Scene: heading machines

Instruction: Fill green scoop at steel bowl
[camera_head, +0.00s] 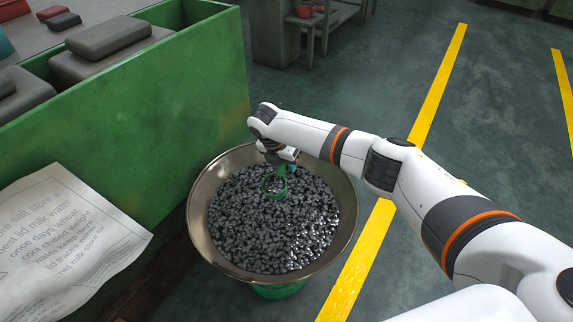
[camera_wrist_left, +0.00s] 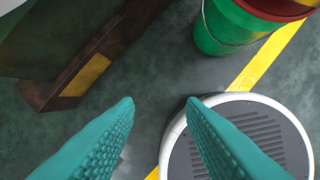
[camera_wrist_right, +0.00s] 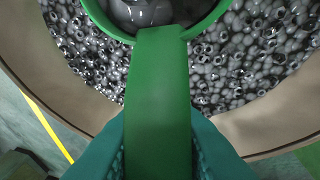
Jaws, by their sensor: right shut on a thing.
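The steel bowl (camera_head: 350,205) is wide and full of small dark metal parts (camera_head: 260,235). The green scoop (camera_head: 268,191) is over the parts in the upper middle of the bowl, at or close to their surface. In the right wrist view the scoop's handle (camera_wrist_right: 160,100) runs between my right fingers, and some shiny parts show inside its cup (camera_wrist_right: 140,14). How full the cup is cannot be told. My right gripper (camera_head: 287,160) is shut on the handle. My left gripper (camera_wrist_left: 160,100) shows only in the left wrist view, open and empty, above the floor.
A green machine housing (camera_head: 150,90) stands left of the bowl, with a paper sheet (camera_head: 60,240) at its front. Yellow floor lines (camera_head: 440,85) run on the right. My round base shows in the left wrist view.

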